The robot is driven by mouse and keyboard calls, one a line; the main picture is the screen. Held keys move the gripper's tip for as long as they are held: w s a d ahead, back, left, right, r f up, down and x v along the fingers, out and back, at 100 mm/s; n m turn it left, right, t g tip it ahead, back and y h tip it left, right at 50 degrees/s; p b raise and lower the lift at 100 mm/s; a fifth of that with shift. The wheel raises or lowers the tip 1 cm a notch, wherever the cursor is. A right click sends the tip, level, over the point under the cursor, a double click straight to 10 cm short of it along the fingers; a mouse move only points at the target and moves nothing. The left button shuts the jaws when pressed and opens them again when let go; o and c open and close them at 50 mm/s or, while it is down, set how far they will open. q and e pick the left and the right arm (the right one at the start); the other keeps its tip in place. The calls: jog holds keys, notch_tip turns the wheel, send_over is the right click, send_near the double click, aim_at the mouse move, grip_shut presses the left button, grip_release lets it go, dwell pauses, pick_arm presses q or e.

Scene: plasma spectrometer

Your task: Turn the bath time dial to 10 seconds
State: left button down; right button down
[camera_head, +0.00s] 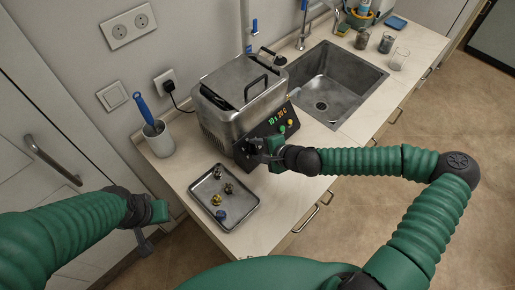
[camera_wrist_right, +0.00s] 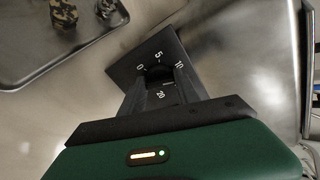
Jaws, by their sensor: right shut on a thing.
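The bath (camera_head: 225,105) is a metal box with a lid and a dark front panel (camera_head: 275,125) with a lit display and small buttons. In the right wrist view the dial's black plate (camera_wrist_right: 139,62) carries the white numbers 0, 5, 10 and 20. My right gripper (camera_wrist_right: 160,72) is shut on the dial, which its fingers mostly hide. A short white mark shows between the fingers near the 20; I cannot tell the exact setting. In the head view the right gripper (camera_head: 258,149) is at the panel's lower left. My left gripper (camera_head: 150,228) hangs away at the left; its jaw state is unclear.
A metal tray (camera_head: 241,216) with several small parts lies in front of the bath. A cup with a blue-handled brush (camera_head: 158,140) stands left of it. A sink (camera_head: 345,80) is at the right. Bare counter (camera_head: 285,200) lies right of the tray.

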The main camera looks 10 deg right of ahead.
jog(key=shift+n, duration=0.6)
jog(key=n, duration=0.2)
jog(key=shift+f+n, duration=0.1)
jog(key=shift+n, duration=0.3)
jog(key=c, duration=0.9)
grip_release()
jog(key=shift+s+d, duration=0.1)
